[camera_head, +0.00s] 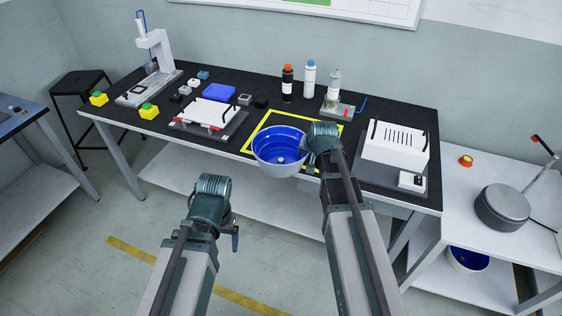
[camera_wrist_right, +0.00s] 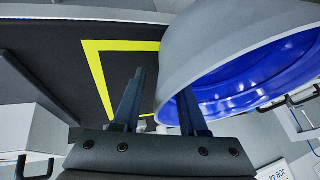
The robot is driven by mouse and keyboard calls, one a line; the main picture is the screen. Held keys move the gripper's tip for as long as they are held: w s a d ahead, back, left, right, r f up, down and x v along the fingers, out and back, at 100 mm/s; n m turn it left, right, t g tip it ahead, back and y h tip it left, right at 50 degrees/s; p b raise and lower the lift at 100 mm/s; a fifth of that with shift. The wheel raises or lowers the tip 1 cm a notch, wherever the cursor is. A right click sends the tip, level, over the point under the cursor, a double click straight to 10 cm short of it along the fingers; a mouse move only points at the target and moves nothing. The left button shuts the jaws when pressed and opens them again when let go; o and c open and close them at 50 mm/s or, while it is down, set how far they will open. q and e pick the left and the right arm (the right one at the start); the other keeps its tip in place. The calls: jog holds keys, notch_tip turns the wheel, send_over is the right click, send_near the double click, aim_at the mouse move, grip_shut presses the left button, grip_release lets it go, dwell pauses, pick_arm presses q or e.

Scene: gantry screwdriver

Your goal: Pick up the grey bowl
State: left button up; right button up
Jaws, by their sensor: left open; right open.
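The grey bowl (camera_head: 284,172), with a deep blue inside, is at the front edge of the black-topped table, over the front of a yellow square outline. I cannot tell whether it rests on the table. It also fills the upper right of the right wrist view (camera_wrist_right: 200,60). My right gripper (camera_wrist_right: 160,90) is open at the bowl's wall. One finger is outside the bowl; the other is on the blue inner side, its tip hidden by the wall. My left gripper (camera_head: 235,238) hangs low in front of the table, away from the bowl.
Several bottles (camera_head: 310,78) stand behind the bowl. A white slotted box (camera_head: 395,145) is to the right and a white-topped fixture (camera_head: 208,113) to the left. A side table at right holds a round grey pot (camera_head: 503,207). A blue-lined container (camera_head: 467,260) is on its lower shelf.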

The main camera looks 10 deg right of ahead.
jog(key=shift+r, duration=0.1)
jog(key=shift+c, duration=0.4)
grip_shut()
dwell(0.8)
